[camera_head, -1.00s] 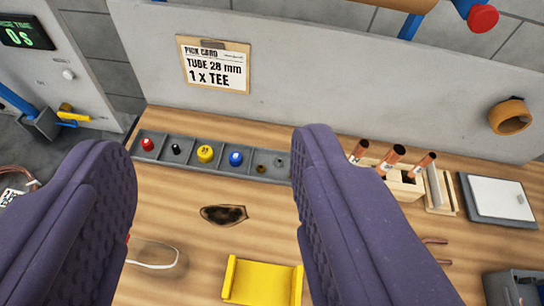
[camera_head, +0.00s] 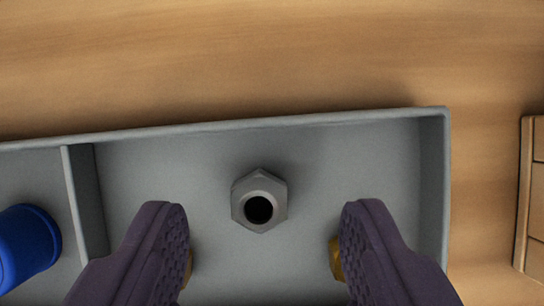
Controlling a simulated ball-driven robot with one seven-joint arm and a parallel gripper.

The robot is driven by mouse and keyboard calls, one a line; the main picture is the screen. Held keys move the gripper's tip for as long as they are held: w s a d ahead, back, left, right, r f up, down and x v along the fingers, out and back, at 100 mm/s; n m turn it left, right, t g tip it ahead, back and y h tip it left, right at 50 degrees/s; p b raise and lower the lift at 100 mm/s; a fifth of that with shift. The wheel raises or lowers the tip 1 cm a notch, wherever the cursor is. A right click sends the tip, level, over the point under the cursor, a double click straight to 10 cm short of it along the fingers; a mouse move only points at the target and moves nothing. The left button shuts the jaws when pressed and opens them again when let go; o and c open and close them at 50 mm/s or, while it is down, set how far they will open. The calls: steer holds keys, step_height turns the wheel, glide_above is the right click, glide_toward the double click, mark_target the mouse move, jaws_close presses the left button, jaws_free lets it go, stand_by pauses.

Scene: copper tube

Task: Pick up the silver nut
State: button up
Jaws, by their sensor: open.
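The silver nut (camera_head: 259,200) is a grey hexagonal piece with a dark round hole. It sits on the floor of the end compartment of a grey divided tray (camera_head: 290,122). My gripper (camera_head: 264,225) is open above this compartment, with one purple finger on each side of the nut. Neither finger touches the nut; there is a gap on both sides. A brass-coloured piece (camera_head: 336,258) shows partly beside the right finger, and a bit of similar colour shows beside the left finger. The fingers hide most of these.
A blue cap (camera_head: 27,243) stands in the neighbouring compartment, left of a divider (camera_head: 84,200). The tray's right wall is close to the right finger. A wooden block (camera_head: 534,195) stands at the right edge. Bare wooden bench (camera_head: 250,60) lies behind the tray.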

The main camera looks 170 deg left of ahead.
mark_target(264, 204)
steer(key=x, duration=0.3)
steer(key=shift+s+a+f+b, duration=0.1)
steer(key=shift+s+f+b, duration=0.05)
steer(key=shift+b, duration=0.2)
steer(key=shift+a, duration=0.1)
steer(key=shift+c, duration=0.5)
steer(key=shift+s, duration=0.1)
jaws_close()
